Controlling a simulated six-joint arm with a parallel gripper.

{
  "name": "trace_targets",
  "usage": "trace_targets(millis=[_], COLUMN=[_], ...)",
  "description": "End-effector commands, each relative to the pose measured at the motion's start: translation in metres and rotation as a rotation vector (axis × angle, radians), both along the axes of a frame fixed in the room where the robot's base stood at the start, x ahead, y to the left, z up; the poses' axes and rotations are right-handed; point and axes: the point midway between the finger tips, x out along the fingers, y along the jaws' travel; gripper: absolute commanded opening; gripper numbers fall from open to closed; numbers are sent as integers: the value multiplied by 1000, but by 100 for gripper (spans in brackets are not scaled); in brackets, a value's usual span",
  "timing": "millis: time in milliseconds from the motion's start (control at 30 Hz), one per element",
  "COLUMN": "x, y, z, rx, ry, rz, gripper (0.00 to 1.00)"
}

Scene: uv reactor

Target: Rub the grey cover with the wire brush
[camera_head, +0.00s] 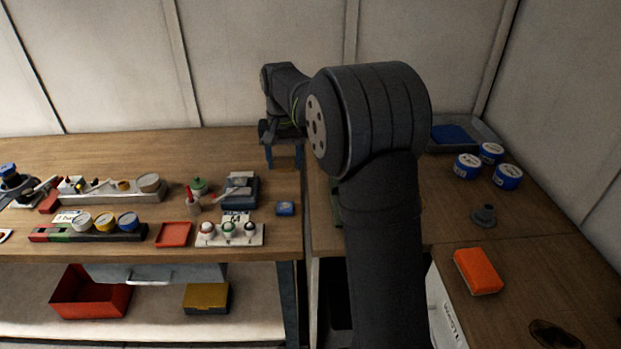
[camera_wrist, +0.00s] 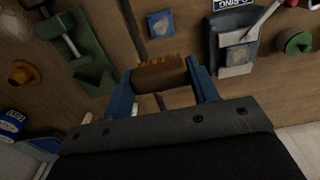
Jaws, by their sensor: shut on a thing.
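My gripper (camera_head: 284,156) is raised above the back of the table, and its blue fingers are shut on a brown block with a ragged, bristly edge, which looks like the wire brush. In the wrist view the brush (camera_wrist: 160,75) lies crosswise between the fingertips, clear of other things. A grey piece that may be the grey cover (camera_head: 239,187) lies on a dark blue holder to the left and front of my gripper. It also shows in the wrist view (camera_wrist: 237,55) at the upper right, apart from the brush.
A small blue block (camera_head: 285,208) lies near the holder. A white rack (camera_head: 230,236) and a red tray (camera_head: 173,234) stand in front. Blue tins (camera_head: 467,166), a grey tray (camera_head: 484,130) and an orange block (camera_head: 478,271) are at right. My arm hides part of the middle.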

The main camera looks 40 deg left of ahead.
Motion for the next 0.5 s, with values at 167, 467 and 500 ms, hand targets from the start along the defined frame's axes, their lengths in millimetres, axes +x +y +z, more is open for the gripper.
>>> trace_targets(millis=[167,467,500], x=[-8,-26,-27], y=[59,117,121], z=[-1,-4,-4], rx=[-1,-1,0], ry=[1,1,0], rz=[4,2,1], gripper=[36,36,36])
